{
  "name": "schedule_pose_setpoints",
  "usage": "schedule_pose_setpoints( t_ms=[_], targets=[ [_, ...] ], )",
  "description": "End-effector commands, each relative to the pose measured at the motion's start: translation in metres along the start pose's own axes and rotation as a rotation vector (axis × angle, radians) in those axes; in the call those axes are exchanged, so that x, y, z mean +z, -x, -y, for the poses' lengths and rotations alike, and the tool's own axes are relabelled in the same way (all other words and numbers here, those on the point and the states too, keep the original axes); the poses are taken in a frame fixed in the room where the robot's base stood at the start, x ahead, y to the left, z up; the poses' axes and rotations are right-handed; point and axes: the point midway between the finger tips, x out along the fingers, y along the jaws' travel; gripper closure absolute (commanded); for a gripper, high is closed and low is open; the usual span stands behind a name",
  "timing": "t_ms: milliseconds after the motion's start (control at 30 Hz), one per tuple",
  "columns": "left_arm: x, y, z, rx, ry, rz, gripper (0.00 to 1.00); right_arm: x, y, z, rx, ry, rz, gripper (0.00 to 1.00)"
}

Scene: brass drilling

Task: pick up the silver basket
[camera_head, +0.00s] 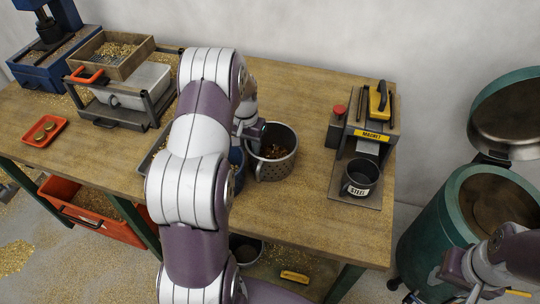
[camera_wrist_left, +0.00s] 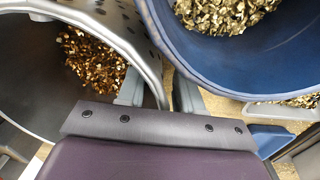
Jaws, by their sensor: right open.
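The silver basket (camera_head: 272,152) is a grey metal pot with perforated walls on the workbench, holding brass shavings. In the left wrist view the basket (camera_wrist_left: 140,35) fills the left side. My left gripper (camera_wrist_left: 160,93) is at its rim, one finger inside and one outside, with the wall between them and small gaps visible. In the head view my left arm hides most of that hand. My right gripper (camera_head: 460,284) is open and empty at the lower right, beside the green drum, far from the basket.
A blue bucket (camera_wrist_left: 205,55) of shavings stands close beside the basket, partly hidden by my arm in the head view. A magnet stand (camera_head: 366,130) with a steel cup (camera_head: 361,178) is to the right. A green drum (camera_head: 432,235) stands off the bench (camera_head: 300,225).

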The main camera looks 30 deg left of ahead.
Motion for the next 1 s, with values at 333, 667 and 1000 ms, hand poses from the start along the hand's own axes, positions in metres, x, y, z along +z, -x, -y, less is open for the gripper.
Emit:
schedule_pose_setpoints(
  t_ms=[333, 667, 1000],
  targets=[
    [0.0001, -0.0081, -0.0001, 0.000, 0.000, -0.001, 0.84, 0.0001, 0.0003, 0.0000, 0.000, 0.000, 0.001, 0.57],
    [0.0001, -0.0080, 0.0001, -0.001, 0.000, 0.000, 1.00, 0.0001, 0.0002, 0.0000, 0.000, 0.000, 0.000, 0.57],
    [0.0002, -0.0081, 0.0001, -0.001, 0.000, 0.000, 1.00, 0.0001, 0.0002, 0.0000, 0.000, 0.000, 0.000, 0.57]
  ],
)
